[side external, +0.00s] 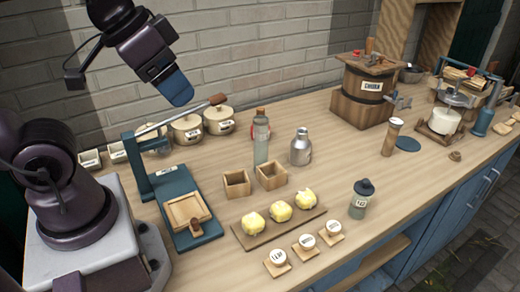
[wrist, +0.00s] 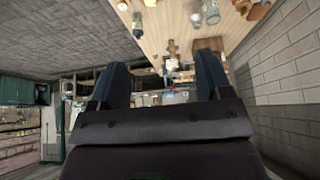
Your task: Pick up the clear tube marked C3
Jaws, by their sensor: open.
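I cannot read a C3 mark on anything. A slim upright tube with a pale cap (side external: 392,136) stands at the right, between the churn and the blue round mat; its label is too small to read. A tall clear bottle with a brown top (side external: 261,138) stands mid-table, also without a readable mark. My gripper (side external: 181,96) is high above the left of the table, well away from both, with blue fingers. In the wrist view my gripper (wrist: 161,66) shows its two fingers apart with nothing between them.
A wooden churn (side external: 364,92) stands at the back right. A metal bottle (side external: 301,148), wooden boxes (side external: 237,185), a board (side external: 250,238) with yellow lumps and a dark-capped bottle (side external: 361,200) fill the middle. A blue lever press (side external: 150,190) is near my base. Bare table lies right of the metal bottle.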

